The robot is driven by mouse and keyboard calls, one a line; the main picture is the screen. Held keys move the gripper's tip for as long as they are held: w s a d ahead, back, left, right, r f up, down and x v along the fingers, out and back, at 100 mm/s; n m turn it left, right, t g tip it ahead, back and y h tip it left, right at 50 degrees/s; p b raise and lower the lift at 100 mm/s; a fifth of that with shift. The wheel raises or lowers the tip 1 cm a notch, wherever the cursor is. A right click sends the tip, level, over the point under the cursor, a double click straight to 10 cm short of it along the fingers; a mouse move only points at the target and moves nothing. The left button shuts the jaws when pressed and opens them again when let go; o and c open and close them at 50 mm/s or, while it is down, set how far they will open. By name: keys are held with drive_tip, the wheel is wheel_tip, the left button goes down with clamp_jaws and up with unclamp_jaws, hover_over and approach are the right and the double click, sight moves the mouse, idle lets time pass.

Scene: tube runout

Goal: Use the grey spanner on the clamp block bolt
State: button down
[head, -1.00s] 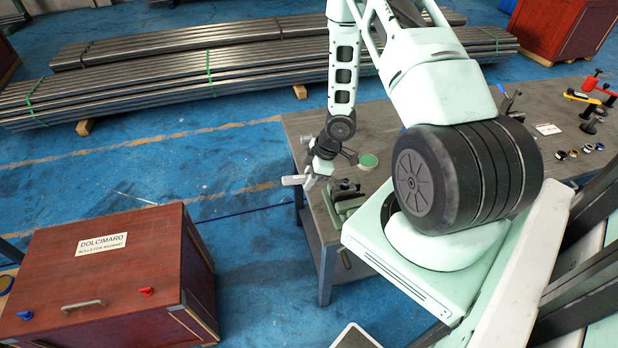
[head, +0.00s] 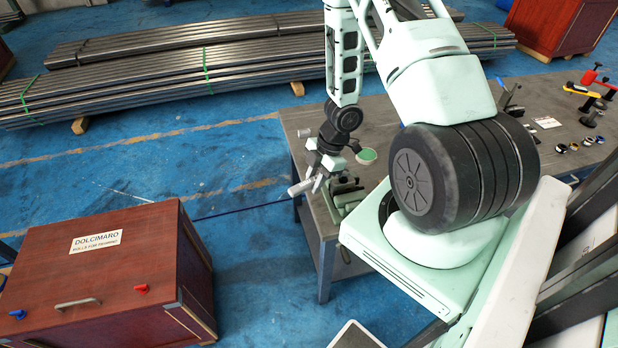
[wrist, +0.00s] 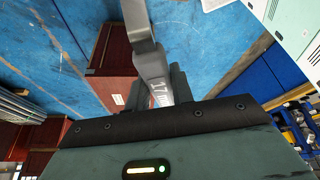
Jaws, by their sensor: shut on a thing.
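My gripper (head: 318,174) is above the left end of the workbench and is shut on the grey spanner (head: 301,187). The spanner's free end sticks out to the left, past the bench edge. In the wrist view the spanner (wrist: 149,62) runs up from between my fingers (wrist: 150,92), with a size marking partly readable on its shank. A grey-green fixture (head: 348,196), which looks like the clamp block, sits on the bench corner just right of and below my gripper. Its bolt cannot be made out. The spanner looks apart from the fixture.
The workbench (head: 385,163) carries a round green-topped item (head: 366,156) behind the fixture and several small tools and rings at the right. A red-brown crate (head: 120,262) stands at the lower left. Steel tubes (head: 180,68) lie behind.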

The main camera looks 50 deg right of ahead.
drive_tip(key=s+n+g+b, duration=0.3)
drive_tip(key=s+n, duration=0.4)
idle(0.3)
drive_tip(key=shift+a+f+b, duration=0.1)
drive_tip(key=shift+f+b, duration=0.8)
drive_tip(key=shift+f, duration=0.05)
drive_tip(key=shift+s, duration=0.1)
drive_tip(key=shift+s+d+n+g+p, duration=0.25)
drive_tip(key=shift+s+d+n+p, duration=0.1)
drive_tip(key=shift+s+n+p, duration=0.3)
drive_tip(key=shift+s+d+n+g+p, duration=0.3)
drive_tip(key=shift+n+p, duration=0.1)
drive_tip(key=shift+n, duration=0.35)
drive_tip(key=c, duration=2.2)
unclamp_jaws()
